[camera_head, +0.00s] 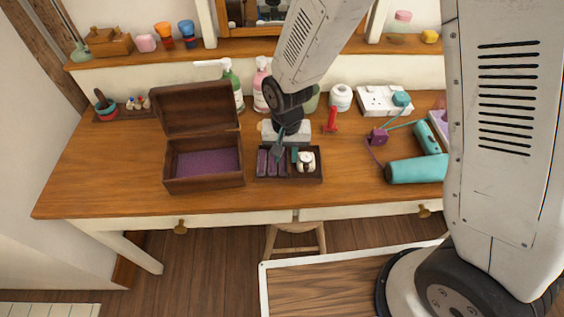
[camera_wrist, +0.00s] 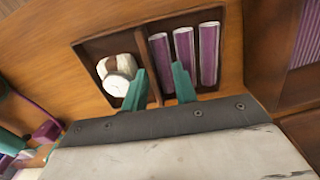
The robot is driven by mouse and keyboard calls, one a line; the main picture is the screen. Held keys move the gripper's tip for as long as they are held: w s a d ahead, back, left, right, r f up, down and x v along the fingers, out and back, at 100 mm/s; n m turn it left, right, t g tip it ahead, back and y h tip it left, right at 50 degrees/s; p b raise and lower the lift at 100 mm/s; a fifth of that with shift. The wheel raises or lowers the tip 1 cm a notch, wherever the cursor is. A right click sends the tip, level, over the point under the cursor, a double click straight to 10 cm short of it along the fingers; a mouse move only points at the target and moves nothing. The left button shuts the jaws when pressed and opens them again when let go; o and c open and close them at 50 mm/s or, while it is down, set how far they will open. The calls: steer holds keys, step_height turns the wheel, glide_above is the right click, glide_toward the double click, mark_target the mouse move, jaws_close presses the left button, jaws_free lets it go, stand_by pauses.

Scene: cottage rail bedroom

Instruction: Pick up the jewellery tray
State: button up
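The jewellery tray (camera_head: 290,180) is a small dark brown wooden tray with a divider, lying on the dressing table. It also shows in the wrist view (camera_wrist: 110,40). Purple rolls (camera_wrist: 184,55) lie in one compartment and a white rounded object (camera_wrist: 116,75) in the other. My gripper (camera_head: 286,150) points down over the tray. In the wrist view its teal fingers (camera_wrist: 160,86) are apart, one on each side of the divider, with a gap between them. Whether the fingertips touch the tray cannot be told.
An open wooden box (camera_head: 203,185) with purple lining stands just left of the tray. A teal hair dryer (camera_head: 415,168) and a white power strip (camera_head: 384,100) lie to the right. Bottles (camera_head: 232,85) stand behind. The table (camera_head: 110,180) is clear at its front left.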

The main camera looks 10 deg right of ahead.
steer(key=shift+f, duration=0.15)
stand_by(0.3)
jaws_close()
